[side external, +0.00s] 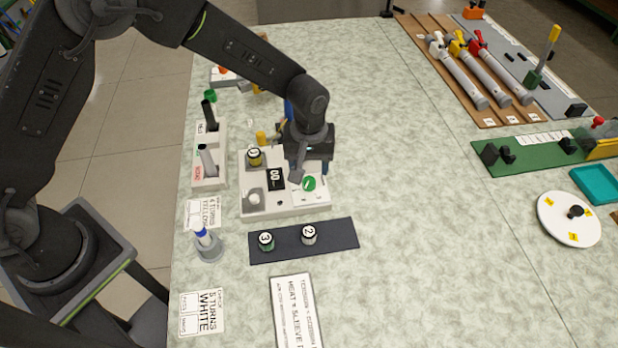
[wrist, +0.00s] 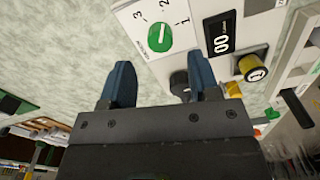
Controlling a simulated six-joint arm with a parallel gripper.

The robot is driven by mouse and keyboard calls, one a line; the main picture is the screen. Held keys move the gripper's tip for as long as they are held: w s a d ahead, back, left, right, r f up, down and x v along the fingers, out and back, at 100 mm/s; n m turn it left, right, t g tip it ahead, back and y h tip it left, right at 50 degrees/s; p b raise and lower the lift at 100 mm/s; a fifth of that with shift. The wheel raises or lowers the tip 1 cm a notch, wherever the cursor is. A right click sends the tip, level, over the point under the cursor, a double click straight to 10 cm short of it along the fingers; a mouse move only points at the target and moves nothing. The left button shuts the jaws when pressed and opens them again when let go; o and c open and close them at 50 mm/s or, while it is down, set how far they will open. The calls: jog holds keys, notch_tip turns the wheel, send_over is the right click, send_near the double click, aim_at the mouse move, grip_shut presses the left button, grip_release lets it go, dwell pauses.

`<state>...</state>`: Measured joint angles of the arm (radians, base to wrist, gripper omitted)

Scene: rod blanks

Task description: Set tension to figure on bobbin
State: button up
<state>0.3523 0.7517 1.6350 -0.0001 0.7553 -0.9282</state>
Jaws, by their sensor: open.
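A white winder unit (side external: 285,204) carries a green tension dial (side external: 309,183). In the wrist view the dial (wrist: 158,37) has the figures 1, 2 and 3 around it; its white pointer line seems to lie towards the 2. A yellow bobbin (side external: 254,157) sits on the unit; the figure on its top looks like a 1 but is small. It also shows in the wrist view (wrist: 252,68). My gripper (side external: 298,174) is open and empty above the unit, close to the dial. In the wrist view its blue fingers (wrist: 160,80) are apart, with a dark round knob behind the right one.
A black counter (side external: 276,179) reading zeros is between bobbin and dial. Bobbins 3 (side external: 266,241) and 2 (side external: 309,234) stand on a dark strip (side external: 338,235) in front. A pen holder (side external: 209,248) and cards lie left.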

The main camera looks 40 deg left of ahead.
aim_at(309, 180)
jog(key=shift+f, duration=2.75)
jog(key=shift+c, duration=0.4)
jog(key=c, duration=0.8)
jog(key=shift+c, duration=0.2)
jog(key=shift+m, duration=0.3)
jog(key=m, duration=0.5)
jog(key=shift+m, duration=0.3)
jog(key=m, duration=0.5)
jog(key=shift+m, duration=0.4)
